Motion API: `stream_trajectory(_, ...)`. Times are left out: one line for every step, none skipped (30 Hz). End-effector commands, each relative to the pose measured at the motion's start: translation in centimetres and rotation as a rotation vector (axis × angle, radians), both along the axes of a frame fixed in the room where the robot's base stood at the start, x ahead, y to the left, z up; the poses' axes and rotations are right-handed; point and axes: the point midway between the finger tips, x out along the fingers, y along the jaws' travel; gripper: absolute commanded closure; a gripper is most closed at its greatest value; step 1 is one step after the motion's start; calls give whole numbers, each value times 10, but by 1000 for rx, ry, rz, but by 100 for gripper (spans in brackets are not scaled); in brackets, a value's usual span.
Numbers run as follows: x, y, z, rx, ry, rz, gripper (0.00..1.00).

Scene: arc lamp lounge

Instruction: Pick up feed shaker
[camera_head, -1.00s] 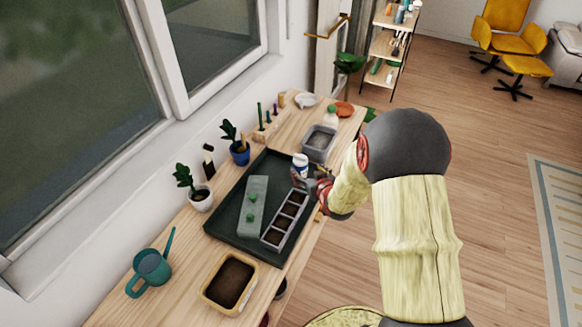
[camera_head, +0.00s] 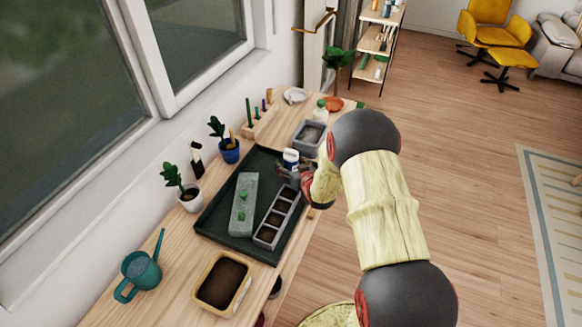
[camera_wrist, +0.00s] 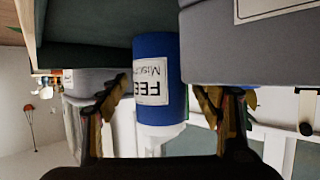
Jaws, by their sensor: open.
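The feed shaker (camera_head: 291,155) is a small blue and white container at the far right part of the dark tray (camera_head: 212,214). In the wrist view, which is upside down, the feed shaker (camera_wrist: 158,60) shows a blue body, a white label with partly readable lettering and a white end. My gripper (camera_head: 284,171) is open at the near side of the shaker. In the wrist view the shaker stands between the two spread fingers of my gripper (camera_wrist: 172,98). Gaps show beside it, so it is not clamped. My gripper partly hides its lower part in the head view.
A grey planter block (camera_head: 243,205) and a cell strip (camera_head: 267,236) lie on the tray. A grey soil bin (camera_head: 308,137) stands close behind the shaker. Potted plants (camera_head: 190,197), a watering can (camera_head: 140,272) and a soil box (camera_head: 203,297) are on the wooden table.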

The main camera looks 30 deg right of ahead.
Motion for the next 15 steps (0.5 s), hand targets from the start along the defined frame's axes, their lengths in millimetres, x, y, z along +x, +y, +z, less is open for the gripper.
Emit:
stream_trajectory(0,0,0,0,0,0,34)
stream_trajectory(0,0,0,0,0,0,34)
stream_trajectory(0,0,1,0,0,0,34)
stream_trajectory(0,0,1,0,0,0,34)
stream_trajectory(0,0,1,0,0,0,34)
stream_trajectory(0,0,1,0,0,0,36)
stream_trajectory(0,0,1,0,0,0,37)
stream_trajectory(0,0,1,0,0,0,39)
stream_trajectory(0,0,1,0,0,0,41)
stream_trajectory(0,0,1,0,0,0,43)
stream_trajectory(0,0,1,0,0,0,45)
stream_trajectory(0,0,1,0,0,0,47)
stream_trajectory(0,0,0,0,0,0,49)
stream_trajectory(0,0,0,0,0,0,50)
stream_trajectory(0,0,0,0,0,0,53)
